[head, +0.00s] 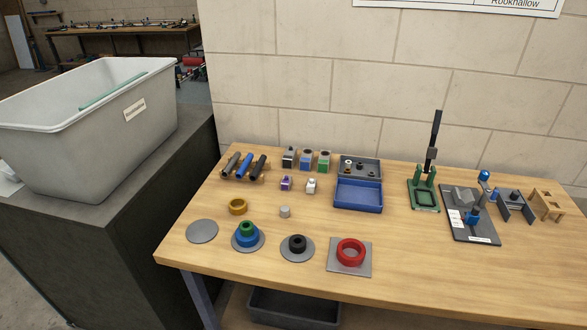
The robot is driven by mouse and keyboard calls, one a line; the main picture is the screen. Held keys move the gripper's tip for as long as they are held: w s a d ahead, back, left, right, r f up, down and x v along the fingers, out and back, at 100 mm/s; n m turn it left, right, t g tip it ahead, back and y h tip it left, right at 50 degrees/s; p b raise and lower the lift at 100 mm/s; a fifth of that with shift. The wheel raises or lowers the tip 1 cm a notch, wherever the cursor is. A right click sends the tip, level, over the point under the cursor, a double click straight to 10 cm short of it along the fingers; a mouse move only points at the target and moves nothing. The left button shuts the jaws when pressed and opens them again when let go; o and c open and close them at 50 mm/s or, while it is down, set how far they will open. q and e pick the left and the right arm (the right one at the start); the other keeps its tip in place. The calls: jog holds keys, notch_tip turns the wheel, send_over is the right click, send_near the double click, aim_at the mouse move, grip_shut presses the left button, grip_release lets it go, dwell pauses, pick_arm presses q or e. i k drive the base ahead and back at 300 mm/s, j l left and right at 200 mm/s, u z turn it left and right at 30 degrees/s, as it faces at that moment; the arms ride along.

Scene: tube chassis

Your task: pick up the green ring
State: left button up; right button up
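The green ring (246,228) sits on top of a larger blue ring (246,240). Both rest on a round grey disc (234,247) near the front left of the wooden table (400,275). The green ring looks level and its top is uncovered. Neither of my grippers shows in the head view.
A black ring (297,243) and a red ring (350,248) stand to the right. Tubes, blocks, a blue case (357,194) and a green stand (424,208) are farther back.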

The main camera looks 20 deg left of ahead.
aim_at(247, 227)
jog(key=u, duration=1.15)
